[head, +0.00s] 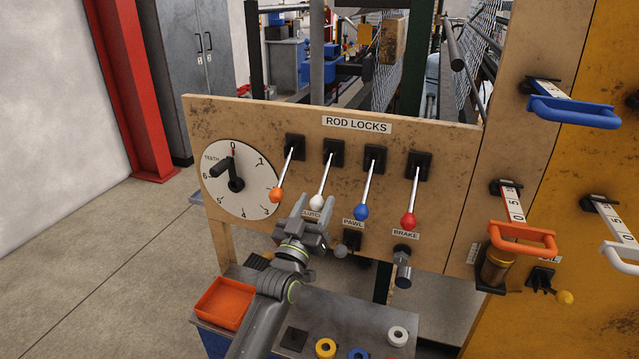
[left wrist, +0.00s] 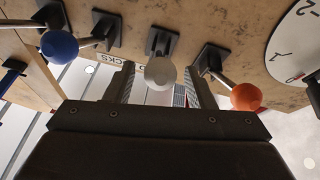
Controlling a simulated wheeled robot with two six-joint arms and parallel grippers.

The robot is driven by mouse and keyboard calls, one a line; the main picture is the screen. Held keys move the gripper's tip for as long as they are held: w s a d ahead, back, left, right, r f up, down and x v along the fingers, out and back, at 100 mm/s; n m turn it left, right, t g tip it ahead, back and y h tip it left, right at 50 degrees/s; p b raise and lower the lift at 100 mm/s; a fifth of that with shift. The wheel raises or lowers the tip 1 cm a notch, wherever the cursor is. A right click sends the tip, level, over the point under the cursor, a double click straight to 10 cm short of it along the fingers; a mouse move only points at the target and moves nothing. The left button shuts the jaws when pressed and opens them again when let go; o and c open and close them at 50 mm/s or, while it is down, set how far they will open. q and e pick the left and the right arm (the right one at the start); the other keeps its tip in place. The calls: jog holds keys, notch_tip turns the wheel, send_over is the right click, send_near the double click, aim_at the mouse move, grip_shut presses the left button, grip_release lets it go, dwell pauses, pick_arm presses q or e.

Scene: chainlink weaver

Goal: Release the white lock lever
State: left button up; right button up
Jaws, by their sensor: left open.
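The white lock lever (head: 321,181) hangs from its black mount on the ROD LOCKS board, tilted down with its round white knob at the lower end. My left gripper (head: 312,214) is open at this knob, just below it in the head view. In the left wrist view the white knob (left wrist: 160,73) shows between the two spread fingers, with a gap on each side. Whether the knob is fully inside the jaws or only in line with them, I cannot tell. My right gripper is not in view.
The orange-knobbed lever (head: 277,194) is close on the left and the blue-knobbed lever (head: 361,212) on the right. The red-knobbed lever (head: 408,219) is further right. A dial (head: 257,174) is left on the board (head: 450,150). An orange tray (head: 222,301) lies below.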

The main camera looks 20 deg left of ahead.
aim_at(324, 181)
pick_arm(q)
jog(key=shift+p+x, duration=0.45)
jog(key=shift+x, duration=1.2)
grip_shut()
